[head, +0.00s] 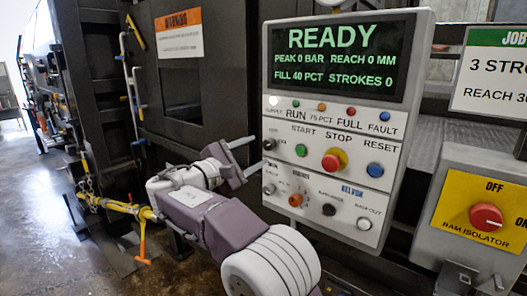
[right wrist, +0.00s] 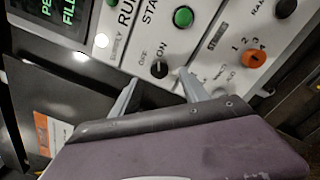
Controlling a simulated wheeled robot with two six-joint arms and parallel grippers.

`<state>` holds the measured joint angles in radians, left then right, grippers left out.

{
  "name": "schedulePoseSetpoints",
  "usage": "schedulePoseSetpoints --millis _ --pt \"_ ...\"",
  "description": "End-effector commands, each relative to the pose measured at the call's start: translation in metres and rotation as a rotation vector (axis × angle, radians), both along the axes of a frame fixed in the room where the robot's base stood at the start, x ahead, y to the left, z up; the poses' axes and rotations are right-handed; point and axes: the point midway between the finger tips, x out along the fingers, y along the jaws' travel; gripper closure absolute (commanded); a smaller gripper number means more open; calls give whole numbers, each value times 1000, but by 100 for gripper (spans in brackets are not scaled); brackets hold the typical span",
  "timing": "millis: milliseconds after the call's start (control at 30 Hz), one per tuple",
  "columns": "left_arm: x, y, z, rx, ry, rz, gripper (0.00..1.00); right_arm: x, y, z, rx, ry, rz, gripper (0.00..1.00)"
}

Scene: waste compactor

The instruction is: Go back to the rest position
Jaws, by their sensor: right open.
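My right gripper (head: 259,151) is open and empty at the left edge of the grey control panel (head: 400,190). In the right wrist view its two fingers (right wrist: 160,80) point at the black supply knob (right wrist: 159,69), which shows between the fingertips. The supply knob also shows in the head view (head: 269,144), just past the fingers. No contact with it can be made out. The panel screen (head: 338,58) is lit and reads READY, fill 40 pct, strokes 0. My left gripper is not in view.
The panel carries a green start button (head: 301,150), a red stop button (head: 331,161) and an orange selector (head: 295,200). A red isolator knob (head: 486,217) on a yellow plate is at right. Dark machine walls stand behind; open floor (head: 40,200) lies at left.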

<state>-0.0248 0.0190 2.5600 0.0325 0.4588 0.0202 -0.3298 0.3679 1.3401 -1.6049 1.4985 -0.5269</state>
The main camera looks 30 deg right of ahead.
Motion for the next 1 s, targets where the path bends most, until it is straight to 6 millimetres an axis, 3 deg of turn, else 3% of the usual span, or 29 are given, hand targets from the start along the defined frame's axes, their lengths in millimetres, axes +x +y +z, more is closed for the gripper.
schedulePoseSetpoints --millis 100,233,667,767,867,933,1000 --pt "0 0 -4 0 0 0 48 -8 21 -1 1 -1 4 48" --pt "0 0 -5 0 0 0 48 -14 32 -1 1 0 1 48" --pt "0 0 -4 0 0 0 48 -15 34 -1 1 0 -1 48" --pt "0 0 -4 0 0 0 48 -14 32 -9 20 15 6 48" --pt "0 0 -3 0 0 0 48 -11 21 -57 140 90 33 48" --pt "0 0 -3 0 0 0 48 -18 14 -115 301 164 48 48" --pt "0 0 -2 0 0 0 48 -37 12 -179 501 218 36 48"
